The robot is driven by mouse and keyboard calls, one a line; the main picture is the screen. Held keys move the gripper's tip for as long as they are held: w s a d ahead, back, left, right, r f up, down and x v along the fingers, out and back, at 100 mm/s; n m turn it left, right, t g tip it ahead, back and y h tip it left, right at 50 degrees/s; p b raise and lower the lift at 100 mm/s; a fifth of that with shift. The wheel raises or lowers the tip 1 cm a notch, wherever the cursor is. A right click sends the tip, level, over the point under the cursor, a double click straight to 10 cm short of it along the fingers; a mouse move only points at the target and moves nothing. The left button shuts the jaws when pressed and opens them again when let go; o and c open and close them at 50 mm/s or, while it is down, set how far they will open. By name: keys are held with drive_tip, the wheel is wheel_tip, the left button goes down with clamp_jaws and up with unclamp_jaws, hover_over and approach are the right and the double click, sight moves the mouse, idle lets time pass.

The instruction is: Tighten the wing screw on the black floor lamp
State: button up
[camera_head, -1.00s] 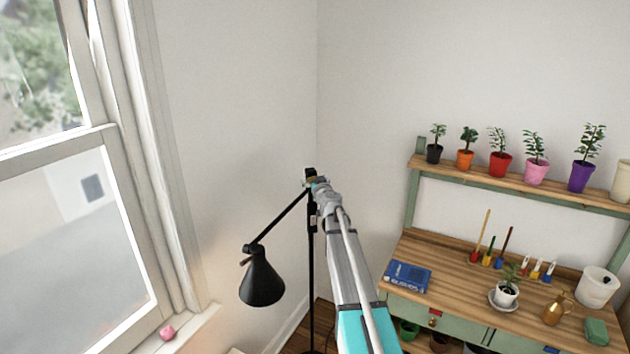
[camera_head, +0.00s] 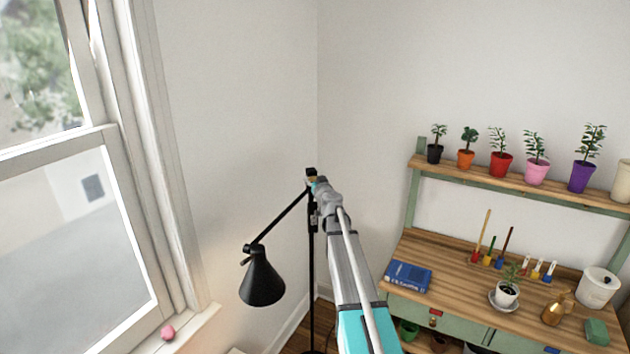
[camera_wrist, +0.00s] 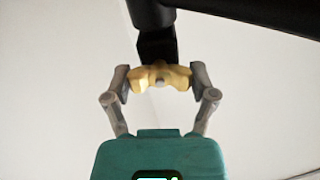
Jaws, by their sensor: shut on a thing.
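The black floor lamp stands in the corner, with its cone shade (camera_head: 262,278) hanging at the lower left of its slanted arm (camera_head: 281,217). Its pole runs down behind my arm. In the wrist view, the brass-coloured wing screw (camera_wrist: 160,77) sits below a black block of the lamp (camera_wrist: 157,45). My gripper (camera_wrist: 160,80) is shut on the wing screw, with a finger at each wing. In the head view, my gripper (camera_head: 316,182) is at the top of the lamp pole, and the screw is too small to make out clearly.
A wooden potting bench (camera_head: 455,257) stands at the right, with a blue book (camera_head: 408,276) and several tools and pots. Its upper shelf (camera_head: 548,184) holds several potted plants. A window (camera_head: 70,230) is at the left, with a pink object (camera_head: 168,332) on its sill.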

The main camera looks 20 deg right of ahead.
drive_tip(key=m, duration=0.3)
drive_tip(key=shift+m, duration=0.4)
drive_tip(key=m, duration=0.4)
drive_tip(key=shift+m, duration=0.3)
drive_tip(key=m, duration=0.4)
drive_tip(key=shift+d+m, duration=0.1)
drive_tip(key=shift+m, duration=0.2)
drive_tip(key=shift+f+m, duration=0.1)
drive_tip(key=shift+m, duration=1.8)
drive_tip(key=shift+w, duration=0.1)
drive_tip(key=o, duration=1)
drive_tip(key=shift+o, duration=0.2)
